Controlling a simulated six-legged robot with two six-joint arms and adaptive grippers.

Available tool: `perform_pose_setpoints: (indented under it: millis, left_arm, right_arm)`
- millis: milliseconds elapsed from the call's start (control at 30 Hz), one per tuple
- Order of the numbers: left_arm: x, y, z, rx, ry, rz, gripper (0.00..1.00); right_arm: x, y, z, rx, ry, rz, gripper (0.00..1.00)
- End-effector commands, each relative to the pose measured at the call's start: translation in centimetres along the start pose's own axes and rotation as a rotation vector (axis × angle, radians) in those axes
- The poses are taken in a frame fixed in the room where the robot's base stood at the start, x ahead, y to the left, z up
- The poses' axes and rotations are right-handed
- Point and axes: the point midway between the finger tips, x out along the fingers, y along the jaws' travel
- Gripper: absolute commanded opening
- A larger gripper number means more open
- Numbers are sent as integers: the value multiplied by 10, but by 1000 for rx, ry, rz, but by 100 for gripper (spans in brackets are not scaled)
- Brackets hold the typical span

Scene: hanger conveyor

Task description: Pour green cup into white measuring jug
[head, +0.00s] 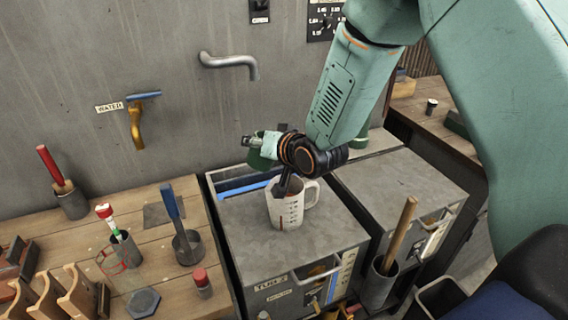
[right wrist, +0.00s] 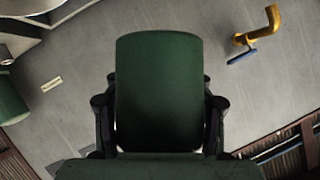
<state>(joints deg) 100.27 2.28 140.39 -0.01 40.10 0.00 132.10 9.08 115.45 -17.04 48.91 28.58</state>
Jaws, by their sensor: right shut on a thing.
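The white measuring jug (head: 288,210) stands upright on the grey cabinet top in the head view, handle to the right. My right gripper (right wrist: 160,115) is shut on the green cup (right wrist: 158,85), which fills the middle of the right wrist view between its two fingers. In the head view the cup (head: 258,161) shows only as a dark green piece left of my wrist, above and left of the jug. A dark part of the gripper overlaps the jug's mouth. The cup's opening and contents are hidden, so its exact tilt is unclear. My left gripper is not in view.
A wooden bench (head: 150,215) on the left carries several tools and holders. A brass tap (head: 135,125) and a grey pipe (head: 235,62) stick out from the wall. A holder with a wooden handle (head: 398,235) stands right of the jug. The cabinet top around the jug is clear.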

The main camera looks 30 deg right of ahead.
Motion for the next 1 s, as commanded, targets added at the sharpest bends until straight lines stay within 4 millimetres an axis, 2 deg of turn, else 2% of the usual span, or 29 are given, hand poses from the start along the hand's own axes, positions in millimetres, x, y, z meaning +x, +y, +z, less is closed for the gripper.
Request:
perform_pose_setpoints:
  millis: [1000]
  left_arm:
    - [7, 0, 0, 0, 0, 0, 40]
  right_arm:
    - [0, -2, 0, 135, 11, -73, 11]
